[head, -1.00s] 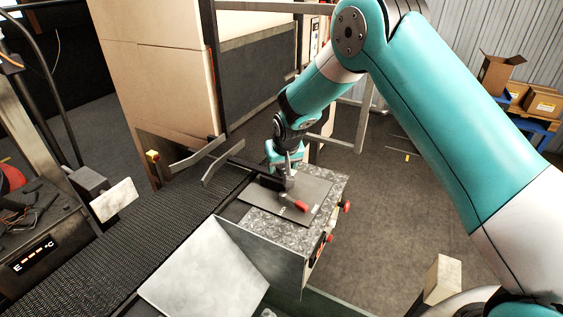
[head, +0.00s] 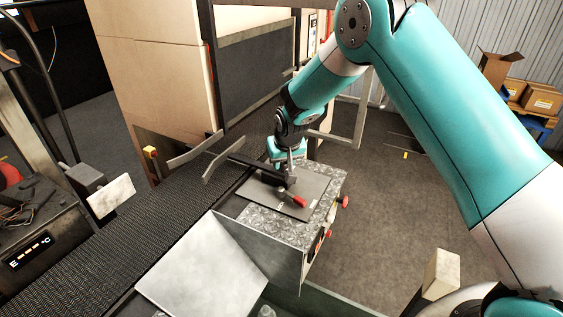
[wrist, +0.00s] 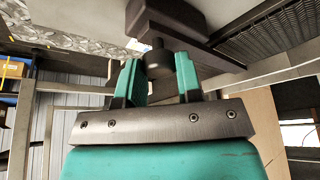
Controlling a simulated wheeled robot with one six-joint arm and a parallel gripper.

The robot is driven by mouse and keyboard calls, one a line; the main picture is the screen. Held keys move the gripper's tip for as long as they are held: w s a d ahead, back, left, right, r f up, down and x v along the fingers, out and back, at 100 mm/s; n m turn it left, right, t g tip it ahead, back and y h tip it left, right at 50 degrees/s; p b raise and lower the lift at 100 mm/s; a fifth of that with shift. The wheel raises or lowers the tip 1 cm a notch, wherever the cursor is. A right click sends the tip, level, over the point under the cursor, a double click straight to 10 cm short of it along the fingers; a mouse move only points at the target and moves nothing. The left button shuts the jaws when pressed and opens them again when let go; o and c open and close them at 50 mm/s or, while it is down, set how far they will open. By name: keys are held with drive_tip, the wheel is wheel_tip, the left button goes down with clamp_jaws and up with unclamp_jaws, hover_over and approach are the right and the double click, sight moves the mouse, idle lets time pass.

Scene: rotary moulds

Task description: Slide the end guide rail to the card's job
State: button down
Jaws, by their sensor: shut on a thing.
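The end guide rail (head: 222,160) is a bent metal strip beside the conveyor belt, carried on a dark bar (head: 257,163). The bar runs to a clamp block with a red-handled lever (head: 293,199), over a grey plate (head: 309,187). My gripper (head: 288,160) is at the bar's block end. In the wrist view my gripper (wrist: 160,75) has its teal fingers shut around a dark round knob (wrist: 157,60) under the dark bar (wrist: 182,30). Any lettering on the card is too small to read.
A second metal guide strip (head: 195,150) stands to the left of the rail. The dark mesh belt (head: 130,225) runs along the left. A sloped metal sheet (head: 205,270) is at the front. Red knobs (head: 343,202) stick out on the right side.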

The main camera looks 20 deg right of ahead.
drive_tip(key=c, duration=0.8)
unclamp_jaws()
drive_tip(key=b+v, duration=0.3)
drive_tip(key=v, duration=1.4)
drive_tip(key=shift+s+r+b, duration=0.15)
drive_tip(key=shift+s+b, duration=0.05)
drive_tip(key=shift+b, duration=0.2)
drive_tip(key=s+a+n+g+y, duration=0.1)
drive_tip(key=s+n, duration=0.1)
drive_tip(key=s, duration=0.9)
drive_tip(key=s+a+r+n+g+y, duration=0.1)
drive_tip(key=s+a+n+g, duration=0.1)
drive_tip(key=s, duration=0.8)
drive_tip(key=s+a+n+g+y, duration=0.1)
drive_tip(key=s+a+n+y, duration=0.1)
drive_tip(key=s, duration=0.9)
drive_tip(key=shift+s+a+r+n, duration=0.1)
drive_tip(key=shift+s+r+n, duration=0.25)
drive_tip(key=shift+n, duration=0.15)
